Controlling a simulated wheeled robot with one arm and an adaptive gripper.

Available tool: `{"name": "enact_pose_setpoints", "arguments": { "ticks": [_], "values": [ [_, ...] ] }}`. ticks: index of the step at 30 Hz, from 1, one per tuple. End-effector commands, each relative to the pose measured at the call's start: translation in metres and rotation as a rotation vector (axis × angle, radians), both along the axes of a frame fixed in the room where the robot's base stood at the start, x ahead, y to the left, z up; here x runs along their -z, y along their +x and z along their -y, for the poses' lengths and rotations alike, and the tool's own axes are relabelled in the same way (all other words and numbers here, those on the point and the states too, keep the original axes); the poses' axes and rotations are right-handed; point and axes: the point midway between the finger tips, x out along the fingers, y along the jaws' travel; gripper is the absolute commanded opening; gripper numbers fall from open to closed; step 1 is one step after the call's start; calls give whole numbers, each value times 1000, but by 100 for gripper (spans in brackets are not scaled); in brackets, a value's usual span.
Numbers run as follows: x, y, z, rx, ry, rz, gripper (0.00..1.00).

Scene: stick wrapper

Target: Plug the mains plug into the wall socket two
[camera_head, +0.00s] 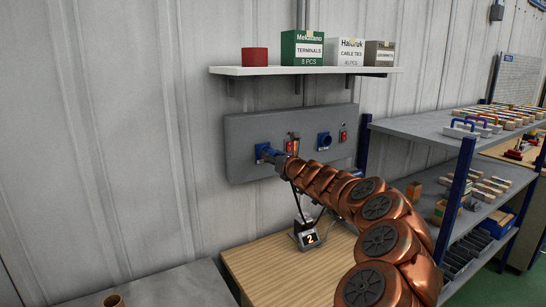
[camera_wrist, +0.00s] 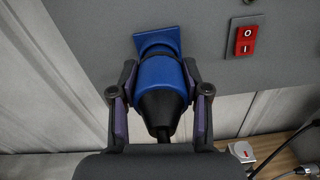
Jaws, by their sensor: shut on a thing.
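The mains plug, blue with a black rear end (camera_wrist: 160,102), is between the two fingers of my gripper (camera_wrist: 160,76) in the wrist view. Its blue front meets the square blue flange of a wall socket (camera_wrist: 156,41); I cannot tell how deep it sits. In the head view this is the left socket (camera_head: 262,151) on the grey panel, with my gripper (camera_head: 278,161) right at it. A second blue socket (camera_head: 324,140) is further right on the panel and is empty. The socket labels are too small to read.
Each socket has a red switch to its right; the near one shows in the wrist view (camera_wrist: 243,38). A small device marked 2 (camera_head: 308,238) stands on the wooden table (camera_head: 270,270) with black cables by it. A shelf (camera_head: 300,71) with boxes hangs above the panel.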

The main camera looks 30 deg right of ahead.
Motion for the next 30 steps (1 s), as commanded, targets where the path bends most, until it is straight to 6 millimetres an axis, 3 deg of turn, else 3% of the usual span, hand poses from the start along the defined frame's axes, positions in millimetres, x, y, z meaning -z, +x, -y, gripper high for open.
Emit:
{"name": "enact_pose_setpoints", "arguments": {
  "ticks": [24,25,30],
  "values": [
    [1,17,0,-1,0,-2,0],
    [1,17,0,-1,0,-2,47],
    [1,17,0,-1,0,-1,65]
  ]
}}
